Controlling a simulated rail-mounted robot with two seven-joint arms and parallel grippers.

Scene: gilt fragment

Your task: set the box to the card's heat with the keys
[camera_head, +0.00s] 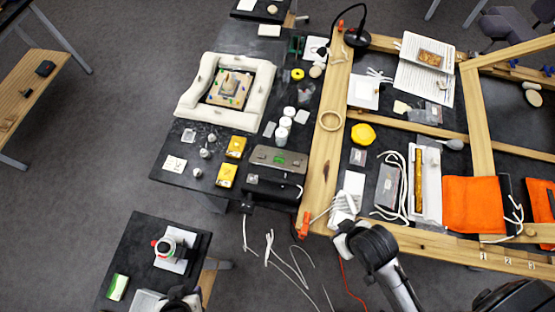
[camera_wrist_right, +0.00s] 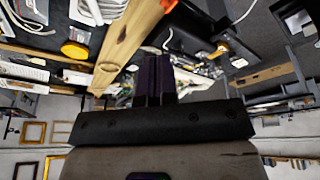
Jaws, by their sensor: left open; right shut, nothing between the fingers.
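The box (camera_head: 280,158) is a grey-topped unit with a small green display, near the front right edge of the black table. Its keys are too small to make out. A white card with dark marks (camera_head: 174,163) lies at the table's left; I cannot read it or tell whether it is the heat card. My left gripper (camera_head: 177,292) is open at the bottom edge of the head view, by the small side table, well apart from the box and partly cut off. My right gripper (camera_wrist_right: 160,80) is shut and empty in the right wrist view, its dark fingers together.
A wooden frame (camera_head: 321,165) stands right of the box. Two yellow boxes (camera_head: 227,175) sit left of the box. A padded white frame (camera_head: 190,98) lies behind. Loose cables hang in front.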

